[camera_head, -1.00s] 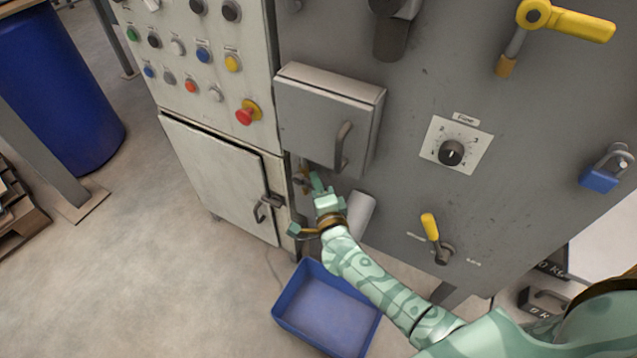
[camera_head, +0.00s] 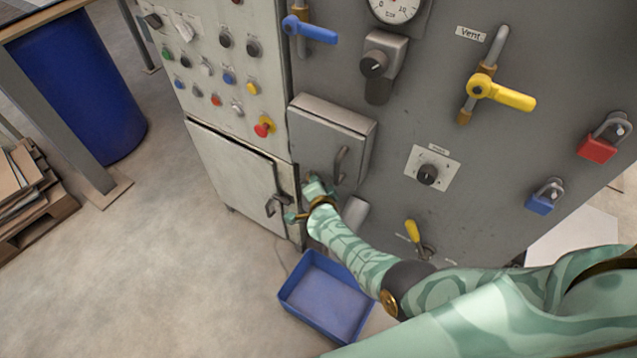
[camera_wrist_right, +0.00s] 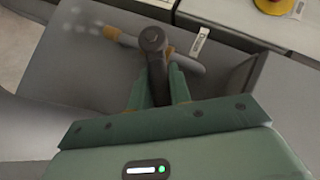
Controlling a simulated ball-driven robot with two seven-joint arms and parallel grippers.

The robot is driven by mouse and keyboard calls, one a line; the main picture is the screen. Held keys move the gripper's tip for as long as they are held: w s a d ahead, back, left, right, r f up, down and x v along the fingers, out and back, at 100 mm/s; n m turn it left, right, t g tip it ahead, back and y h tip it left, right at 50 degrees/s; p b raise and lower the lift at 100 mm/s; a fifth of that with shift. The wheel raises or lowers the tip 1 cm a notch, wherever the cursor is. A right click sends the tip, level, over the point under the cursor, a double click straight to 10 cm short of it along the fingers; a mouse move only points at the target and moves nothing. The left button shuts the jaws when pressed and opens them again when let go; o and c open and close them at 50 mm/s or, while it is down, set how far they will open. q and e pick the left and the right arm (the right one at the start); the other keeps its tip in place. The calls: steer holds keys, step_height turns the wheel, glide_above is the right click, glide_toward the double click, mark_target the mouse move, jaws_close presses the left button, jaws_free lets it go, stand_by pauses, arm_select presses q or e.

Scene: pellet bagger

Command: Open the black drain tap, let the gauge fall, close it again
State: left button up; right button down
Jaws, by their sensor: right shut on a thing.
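The black drain tap (camera_wrist_right: 153,45) shows in the right wrist view as a dark lever with a round hub, on a pipe with brass fittings. My right gripper (camera_wrist_right: 158,84) is shut on its lever, with a green finger on each side. In the head view my right gripper (camera_head: 314,190) is low on the machine, below the grey box, and it hides the tap there. The gauge (camera_head: 396,8) is a white dial at the top edge of the head view, partly cut off; I cannot read its needle surely. My left gripper is not in view.
A blue tray (camera_head: 323,325) lies on the floor below the tap. The grey box (camera_head: 320,135) with a handle sticks out just above my gripper. A yellow-handled valve (camera_head: 412,231) is to the right, and a cabinet door (camera_head: 235,170) to the left.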

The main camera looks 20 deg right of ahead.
stand_by(0.3)
steer(key=c, duration=1.3)
jaws_free()
